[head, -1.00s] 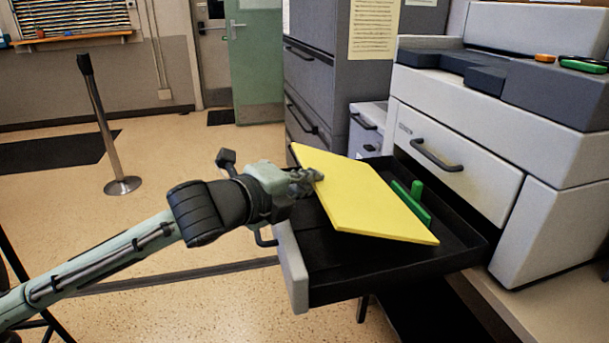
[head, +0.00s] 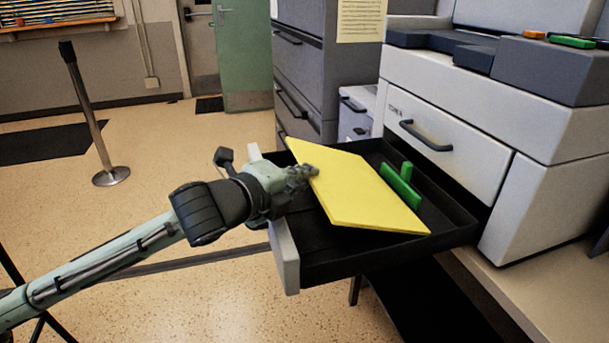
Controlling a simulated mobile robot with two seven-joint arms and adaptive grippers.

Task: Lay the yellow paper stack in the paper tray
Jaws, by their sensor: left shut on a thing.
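The yellow paper stack (head: 362,193) is a flat slab held by its left edge, over the open paper tray. My left gripper (head: 308,174) is shut on that edge, at the tray's left side. The paper tray (head: 322,270) is a black drawer with a light grey front, pulled out of the white copier. A green guide (head: 402,186) stands inside the tray, just right of the stack. The stack hides much of the tray floor; I cannot tell whether its near edge touches the tray. My right gripper is out of view.
The white copier (head: 455,180) stands on a counter at the right, with a shut drawer above the tray. Grey filing cabinets (head: 299,70) stand behind the tray. A metal post (head: 90,120) stands on the open floor at the left.

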